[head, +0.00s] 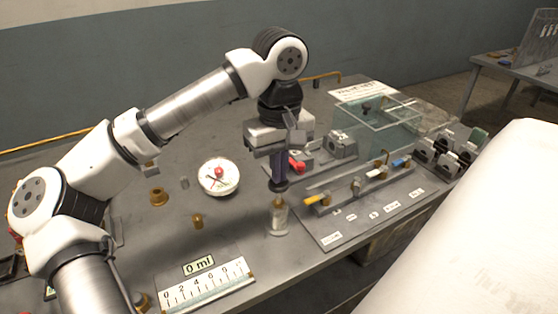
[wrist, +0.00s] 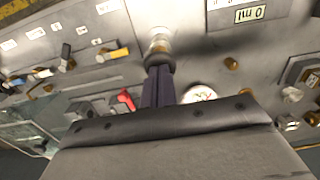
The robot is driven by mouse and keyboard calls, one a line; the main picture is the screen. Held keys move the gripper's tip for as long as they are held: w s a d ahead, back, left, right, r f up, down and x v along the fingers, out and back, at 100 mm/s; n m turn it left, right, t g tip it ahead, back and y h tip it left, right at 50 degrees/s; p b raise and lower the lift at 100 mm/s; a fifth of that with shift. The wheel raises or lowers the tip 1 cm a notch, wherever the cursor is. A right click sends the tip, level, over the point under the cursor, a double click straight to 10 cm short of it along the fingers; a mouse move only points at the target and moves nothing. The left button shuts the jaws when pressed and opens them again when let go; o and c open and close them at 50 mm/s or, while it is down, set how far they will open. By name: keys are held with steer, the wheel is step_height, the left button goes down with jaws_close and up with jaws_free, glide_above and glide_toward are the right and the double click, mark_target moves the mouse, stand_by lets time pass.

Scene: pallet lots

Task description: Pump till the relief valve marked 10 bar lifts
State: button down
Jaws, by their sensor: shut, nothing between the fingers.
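My gripper (head: 279,186) is shut and empty, pointing down just above a small pale cylinder with a brass top (head: 279,218). In the wrist view the dark fingers (wrist: 158,66) end close to that cylinder (wrist: 158,45); I cannot tell whether they touch it. A round white dial with a red centre (head: 218,177) lies to the left. A valve panel (head: 335,238) at the right carries yellow (head: 317,199), white (head: 376,175) and blue (head: 401,162) handles. Its tags are too small to read, so I cannot pick out the 10 bar valve. A red handle (head: 297,165) is partly behind my gripper.
A scale plate (head: 208,287) with a "0 ml" label (head: 199,265) lies at the front. Brass fittings (head: 157,197) stand to the left. A clear box (head: 375,125) is at the back, and grey blocks (head: 440,155) stand at the right end.

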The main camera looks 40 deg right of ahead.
steer(key=shift+f+b, duration=1.35)
steer(key=shift+f, duration=0.55)
steer(key=shift+s, duration=0.1)
